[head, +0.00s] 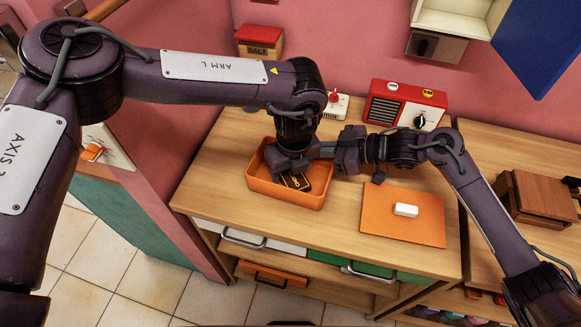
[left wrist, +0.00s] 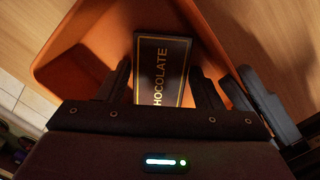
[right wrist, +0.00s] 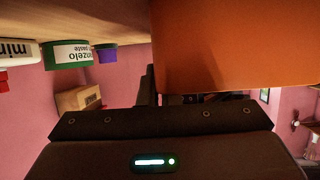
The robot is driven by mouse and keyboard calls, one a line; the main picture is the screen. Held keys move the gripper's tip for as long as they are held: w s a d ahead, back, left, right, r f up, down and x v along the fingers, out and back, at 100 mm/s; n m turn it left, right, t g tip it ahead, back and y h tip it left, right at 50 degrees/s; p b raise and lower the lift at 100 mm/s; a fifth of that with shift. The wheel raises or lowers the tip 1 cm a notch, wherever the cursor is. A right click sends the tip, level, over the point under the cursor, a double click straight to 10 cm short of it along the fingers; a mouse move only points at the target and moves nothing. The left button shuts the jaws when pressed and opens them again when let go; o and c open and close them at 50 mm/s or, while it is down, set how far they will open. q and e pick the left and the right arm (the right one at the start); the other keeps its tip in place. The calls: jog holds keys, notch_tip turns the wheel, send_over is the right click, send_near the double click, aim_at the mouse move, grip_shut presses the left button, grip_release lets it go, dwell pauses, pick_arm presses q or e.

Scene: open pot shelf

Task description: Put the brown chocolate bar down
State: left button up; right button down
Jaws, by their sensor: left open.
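The brown chocolate bar (head: 297,181) lies in the orange bin (head: 310,203). In the left wrist view the bar (left wrist: 163,70) shows dark with gold lettering, and the bin wall (left wrist: 75,50) is behind it. My left gripper (head: 288,172) reaches down into the bin. Its fingers (left wrist: 163,85) are open, one to each side of the bar with gaps between. My right gripper (head: 322,150) is at the bin's far right rim. In the right wrist view its fingers (right wrist: 152,85) are close together at the bin wall (right wrist: 235,45), which partly hides them; they appear closed on the rim.
An orange mat (head: 400,228) with a white block (head: 405,210) lies right of the bin. A red radio (head: 402,104) and a white switch box (head: 335,106) stand at the back. The counter (head: 222,160) left of the bin is clear.

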aim_at(293, 177)
pick_arm(q)
notch_tip(293, 177, up, 12)
jog(key=s, duration=0.1)
jog(key=shift+s+d, duration=0.2)
jog(key=shift+d, duration=0.15)
jog(key=shift+r, duration=0.1)
pick_arm(e)
jog(key=c, duration=1.6)
grip_release()
jog(key=shift+o, duration=0.2)
jog(key=v, duration=1.2)
